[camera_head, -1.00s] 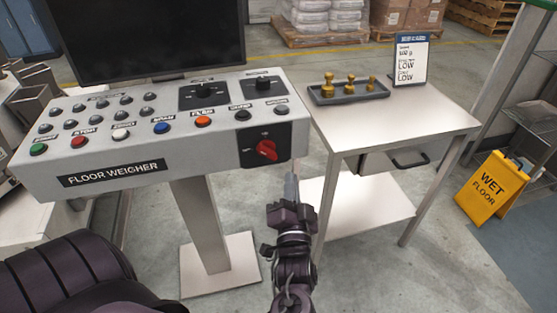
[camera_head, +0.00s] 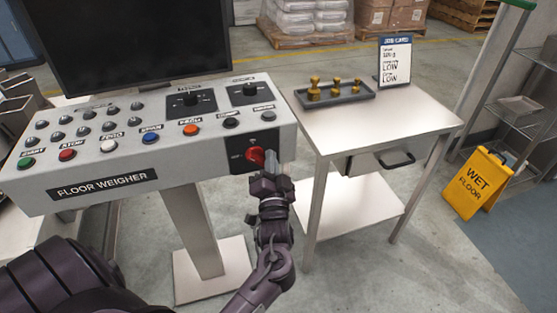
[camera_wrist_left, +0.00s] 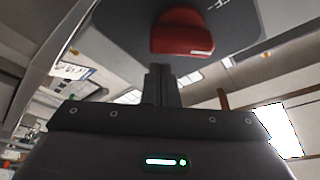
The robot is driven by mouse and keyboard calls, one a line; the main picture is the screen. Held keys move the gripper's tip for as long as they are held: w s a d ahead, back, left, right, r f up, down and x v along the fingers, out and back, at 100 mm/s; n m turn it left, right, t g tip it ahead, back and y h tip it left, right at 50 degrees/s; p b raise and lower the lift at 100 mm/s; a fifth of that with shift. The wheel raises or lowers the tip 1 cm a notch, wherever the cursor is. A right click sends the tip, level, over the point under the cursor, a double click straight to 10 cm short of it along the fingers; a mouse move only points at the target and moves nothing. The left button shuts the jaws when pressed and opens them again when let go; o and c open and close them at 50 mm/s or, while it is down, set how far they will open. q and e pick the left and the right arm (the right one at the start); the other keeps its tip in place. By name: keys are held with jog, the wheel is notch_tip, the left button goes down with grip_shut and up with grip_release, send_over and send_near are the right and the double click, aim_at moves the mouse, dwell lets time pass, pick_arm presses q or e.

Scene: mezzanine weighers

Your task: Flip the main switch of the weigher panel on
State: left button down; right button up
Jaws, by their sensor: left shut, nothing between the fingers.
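The weigher panel (camera_head: 120,165) is a grey sloped console labelled "FLOOR WEIGHER". Its main switch is a red rotary handle (camera_head: 256,156) on a black plate (camera_head: 239,160) at the right end of the front face. In the left wrist view the red handle (camera_wrist_left: 182,32) is above and just beyond the fingertips. My left gripper (camera_head: 273,162) is shut and empty, its fingertips at the right side of the red handle. In the left wrist view its closed fingers (camera_wrist_left: 161,75) point up towards the handle; I cannot tell whether they touch it. My right gripper is not in view.
A steel side table (camera_head: 385,120) with a tray (camera_head: 345,97) of brass weights and a job card (camera_head: 395,62) stands right of the panel. A yellow wet-floor sign (camera_head: 476,184) stands farther right. A dark monitor (camera_head: 130,35) rises behind the panel.

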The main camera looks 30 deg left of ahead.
pick_arm(q)
jog(key=shift+s+a+f, duration=0.3)
jog(key=shift+s+f, duration=0.05)
jog(key=shift+s, duration=0.05)
jog(key=shift+f, duration=0.1)
jog(key=shift+m+p, duration=0.3)
jog(key=shift+p, duration=0.3)
jog(key=shift+m+h+p, duration=0.7)
jog(key=shift+m+p, duration=0.5)
jog(key=shift+p, duration=0.65)
jog(key=shift+s+a+f+m+g+h+p, duration=0.1)
jog(key=shift+f+m+g+h+p, duration=0.2)
jog(key=shift+m+p, duration=1.25)
jog(key=shift+s+a+f+m+g+h+p, duration=0.25)
jog(key=shift+m+p, duration=0.65)
jog(key=shift+p, duration=1.25)
jog(key=shift+w+d+f+m+g+h+p, duration=0.2)
jog(key=shift+m+h+p, duration=0.25)
jog(key=shift+m+p, duration=1.1)
jog(key=shift+s+a+n+p, duration=0.1)
jog(key=shift+n+p, duration=0.2)
